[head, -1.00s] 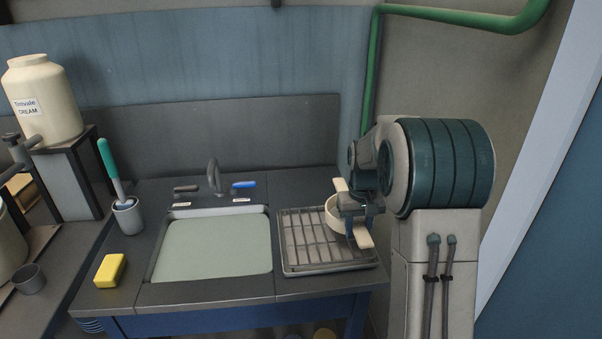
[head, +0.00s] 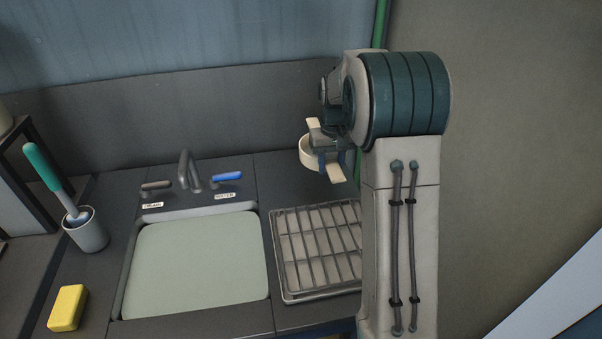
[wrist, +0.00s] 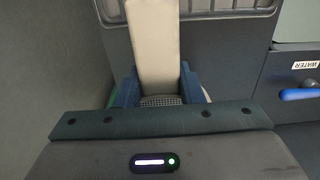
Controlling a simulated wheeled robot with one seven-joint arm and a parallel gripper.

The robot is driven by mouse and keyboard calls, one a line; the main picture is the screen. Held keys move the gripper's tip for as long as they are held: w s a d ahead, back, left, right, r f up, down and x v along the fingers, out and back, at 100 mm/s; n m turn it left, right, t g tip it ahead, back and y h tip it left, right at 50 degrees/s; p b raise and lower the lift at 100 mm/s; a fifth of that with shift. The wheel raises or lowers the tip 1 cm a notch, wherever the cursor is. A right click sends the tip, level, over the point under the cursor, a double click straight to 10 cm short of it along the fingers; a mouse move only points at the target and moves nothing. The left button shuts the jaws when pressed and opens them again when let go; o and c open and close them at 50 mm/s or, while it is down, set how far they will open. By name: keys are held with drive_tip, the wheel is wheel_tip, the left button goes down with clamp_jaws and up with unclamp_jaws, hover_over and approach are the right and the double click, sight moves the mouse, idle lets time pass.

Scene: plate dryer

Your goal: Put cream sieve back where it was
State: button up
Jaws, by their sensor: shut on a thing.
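The cream sieve (head: 308,153) is a round cream ring with a flat handle piece on each side. My gripper (head: 327,158) is shut on it and holds it up, above and behind the drying rack as the head view shows. In the wrist view, a long cream handle (wrist: 154,45) runs away between the blue fingers of my gripper (wrist: 158,88). A bit of grey mesh (wrist: 160,101) shows below the handle. Most of the sieve's bowl is hidden there by the gripper body.
A wire drying rack (head: 283,262) stands right of the sink (head: 195,265). A tap (head: 188,170) and two levers stand behind the sink. A brush in a cup (head: 86,233) and a yellow sponge (head: 67,308) are at the left. The back wall is close behind the sieve.

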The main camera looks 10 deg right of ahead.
sight(305, 164)
drive_tip(key=w+a+f, duration=0.1)
drive_tip(key=a, duration=0.1)
drive_tip(key=w+a+f, duration=0.2)
drive_tip(key=w+a+f+p, duration=0.1)
drive_tip(key=w+a+f, duration=0.1)
drive_tip(key=shift+f+p, duration=0.4)
drive_tip(key=shift+f, duration=1.45)
drive_tip(key=shift+f, duration=0.2)
drive_tip(key=o, duration=1.2)
drive_tip(key=shift+r, duration=0.2)
